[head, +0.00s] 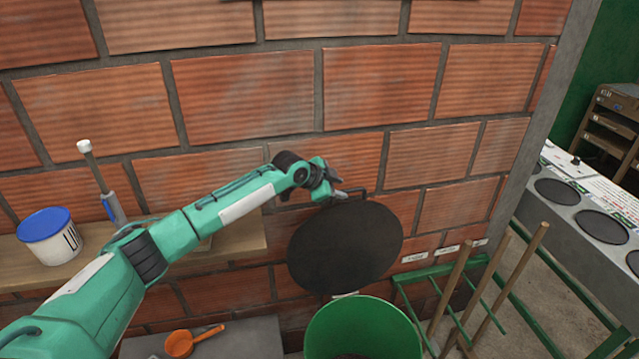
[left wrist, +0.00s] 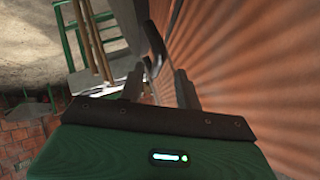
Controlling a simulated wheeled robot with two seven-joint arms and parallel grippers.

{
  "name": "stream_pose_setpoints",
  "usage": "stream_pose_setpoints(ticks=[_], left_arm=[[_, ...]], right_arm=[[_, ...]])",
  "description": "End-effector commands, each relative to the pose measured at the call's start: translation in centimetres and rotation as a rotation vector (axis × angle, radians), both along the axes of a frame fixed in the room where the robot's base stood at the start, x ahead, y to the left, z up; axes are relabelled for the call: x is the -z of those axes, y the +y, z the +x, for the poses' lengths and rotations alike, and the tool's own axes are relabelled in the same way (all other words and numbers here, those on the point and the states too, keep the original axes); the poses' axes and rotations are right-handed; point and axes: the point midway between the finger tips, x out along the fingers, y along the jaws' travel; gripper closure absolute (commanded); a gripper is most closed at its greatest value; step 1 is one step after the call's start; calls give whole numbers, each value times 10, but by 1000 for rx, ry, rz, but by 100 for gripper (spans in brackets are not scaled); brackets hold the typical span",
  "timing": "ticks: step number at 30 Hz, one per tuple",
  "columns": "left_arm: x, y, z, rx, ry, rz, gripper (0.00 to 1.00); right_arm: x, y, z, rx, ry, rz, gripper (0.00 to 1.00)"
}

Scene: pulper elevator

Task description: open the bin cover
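The bin cover (head: 345,248) is a dark round disc, raised steeply above and behind the open green bin (head: 364,325), close to the brick wall. Its lower edge is near the bin's back rim. A thin dark handle (head: 357,191) stands out at its upper edge. My left gripper (head: 340,196) is at this handle. In the left wrist view, the two fingers (left wrist: 160,88) stand apart, with a dark curved piece (left wrist: 154,45), which looks like the handle, just ahead between them. Whether they touch it I cannot tell. My right gripper is not in view.
A wooden shelf (head: 235,238) on the wall holds a white tub with a blue lid (head: 50,236). An orange scoop (head: 192,340) lies on a grey surface below. A green frame with wooden poles (head: 455,290) stands right of the bin. The brick wall is close behind the cover.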

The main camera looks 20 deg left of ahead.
Motion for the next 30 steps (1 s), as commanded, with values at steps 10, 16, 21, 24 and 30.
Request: stream_pose_setpoints(ticks=[10,16,21,24,30], left_arm=[[-39,28,-44,0,-1,3,66],[-53,37,-58,-1,1,2,66],[-57,38,-61,-1,1,1,66],[-57,38,-61,-1,1,1,66],[-57,38,-61,-1,1,1,66]], right_arm=[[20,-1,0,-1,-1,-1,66],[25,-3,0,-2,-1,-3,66],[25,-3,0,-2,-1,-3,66],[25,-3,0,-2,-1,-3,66],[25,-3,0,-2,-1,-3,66]])
